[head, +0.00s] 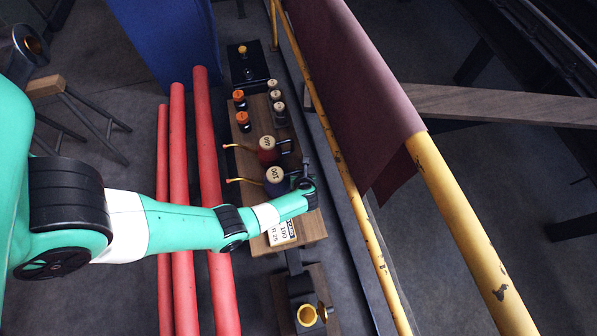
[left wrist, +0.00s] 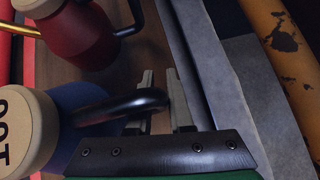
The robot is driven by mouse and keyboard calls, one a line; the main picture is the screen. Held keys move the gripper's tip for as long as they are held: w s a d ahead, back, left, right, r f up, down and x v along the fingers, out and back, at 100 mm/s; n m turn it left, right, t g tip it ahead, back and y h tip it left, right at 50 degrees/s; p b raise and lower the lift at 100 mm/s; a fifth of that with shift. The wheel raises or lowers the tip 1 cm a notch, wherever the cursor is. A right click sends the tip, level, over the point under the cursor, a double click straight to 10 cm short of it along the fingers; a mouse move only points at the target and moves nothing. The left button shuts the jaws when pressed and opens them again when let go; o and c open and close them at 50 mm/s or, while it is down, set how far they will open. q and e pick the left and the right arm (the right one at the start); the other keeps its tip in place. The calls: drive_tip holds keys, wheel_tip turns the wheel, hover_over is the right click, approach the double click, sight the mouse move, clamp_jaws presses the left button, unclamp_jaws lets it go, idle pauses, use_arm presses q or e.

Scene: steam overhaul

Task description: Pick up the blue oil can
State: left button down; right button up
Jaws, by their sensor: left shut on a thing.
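The blue oil can (head: 277,188) has a cream lid and a thin spout pointing left. It stands upright on the wooden bench (head: 312,228); I cannot tell whether it is clear of the wood. In the left wrist view the can (left wrist: 80,100) is at lower left, with its black handle (left wrist: 125,106) reaching right to the fingers. My left gripper (head: 306,184) comes from the left, to the right of the can. In the left wrist view its fingers (left wrist: 162,78) are shut on the handle, whose held part is partly hidden. My right gripper is not in view.
A red oil can (head: 268,157) stands just behind the blue one and shows in the left wrist view (left wrist: 78,35). Several small bottles (head: 240,100) stand farther back. A label block (head: 282,234) is nearer. Yellow rails (head: 350,190) run along the right, red pipes (head: 205,130) along the left.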

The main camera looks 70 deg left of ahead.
sight(272, 177)
use_arm(q)
drive_tip(key=s+r+p, duration=0.1)
drive_tip(key=r+p, duration=0.2)
drive_tip(key=s+d+r+p, duration=0.1)
drive_tip(key=s+r+p, duration=0.1)
drive_tip(key=r+p, duration=0.1)
drive_tip(key=s+d+r+p, duration=0.1)
drive_tip(key=s+r+p, duration=0.1)
drive_tip(key=r, duration=0.1)
drive_tip(key=shift+d+r+p, duration=0.1)
drive_tip(key=shift+d+p, duration=0.05)
drive_tip(key=shift+p, duration=0.25)
drive_tip(key=s+d+p, duration=0.1)
drive_tip(key=s, duration=0.1)
drive_tip(key=s+d+r+p, duration=0.1)
drive_tip(key=s, duration=0.1)
drive_tip(key=s+d+r+p, duration=0.1)
drive_tip(key=s, duration=0.1)
drive_tip(key=shift+s+p, duration=0.3)
drive_tip(key=shift+s, duration=0.1)
drive_tip(key=shift+s+d, duration=0.25)
drive_tip(key=shift+s, duration=0.2)
